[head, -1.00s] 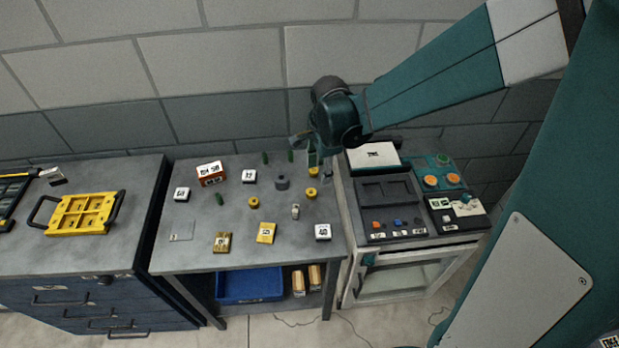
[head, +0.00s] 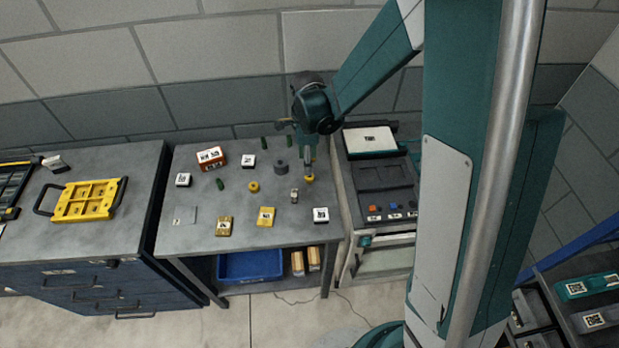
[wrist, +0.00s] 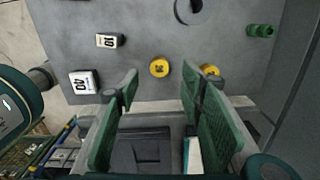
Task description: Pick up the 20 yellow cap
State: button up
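Two yellow caps show in the wrist view. One yellow cap (wrist: 159,68) has a dark number that looks like 20, though it is small, and appears between my fingertips. The other yellow cap (wrist: 209,70) is partly hidden behind the right finger. In the head view a yellow cap (head: 309,178) stands on the grey table (head: 208,236) just below my gripper (head: 308,158). Another yellow cap (head: 253,187) stands farther left. My gripper (wrist: 160,80) is open with nothing between its green fingers, above the table's right side.
A white block marked 40 (wrist: 84,82) and a smaller one marked 10 (wrist: 108,41) lie nearby. A grey cylinder (head: 280,167) and a green cylinder (wrist: 262,31) stand close. The machine (head: 378,180) adjoins the table's right edge.

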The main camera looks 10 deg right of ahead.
aim_at(309, 178)
jog(key=shift+f, duration=0.1)
jog(key=shift+f, duration=1.2)
jog(key=shift+f, duration=0.15)
jog(key=shift+s+d+f, duration=0.1)
jog(key=shift+d+f, duration=0.05)
jog(key=shift+f, duration=1.1)
jog(key=shift+d+f, duration=0.1)
jog(key=shift+f, duration=1.15)
jog(key=shift+c, duration=0.7)
jog(key=c, duration=0.6)
